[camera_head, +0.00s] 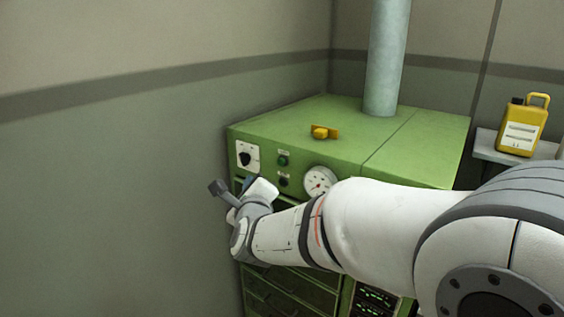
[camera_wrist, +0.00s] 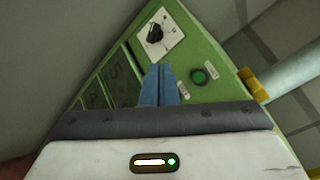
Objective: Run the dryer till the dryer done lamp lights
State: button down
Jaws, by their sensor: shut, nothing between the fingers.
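The dryer is a green cabinet (camera_head: 300,135) in the corner, with a pale pipe rising from its top. Its front has a black rotary knob (camera_head: 245,158) on a white plate, a green round button or lamp (camera_head: 283,160) and a dark one below it. The wrist view shows the knob (camera_wrist: 155,33) and the green round part (camera_wrist: 199,76), which has a bright look; I cannot tell whether it is lit. My gripper (camera_wrist: 158,70) is shut and empty, its blue fingertips together just in front of the panel, below the knob. My arm hides much of the cabinet front.
A round white gauge (camera_head: 318,181) is on the front panel. A yellow object (camera_head: 322,132) lies on the cabinet top. A yellow jug (camera_head: 522,124) stands on a grey shelf (camera_head: 497,147) at right. A wall is close on the left.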

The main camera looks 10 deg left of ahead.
aim_at(281, 162)
jog(key=shift+w, duration=0.1)
jog(key=w+d+b, duration=0.1)
jog(key=w+d, duration=0.2)
jog(key=w, duration=0.5)
jog(key=shift+d, duration=0.25)
jog(key=shift+b, duration=0.3)
dwell(1.7)
jog(key=shift+w+d+b, duration=0.1)
jog(key=shift+w+b, duration=0.35)
jog(key=shift+b, duration=0.2)
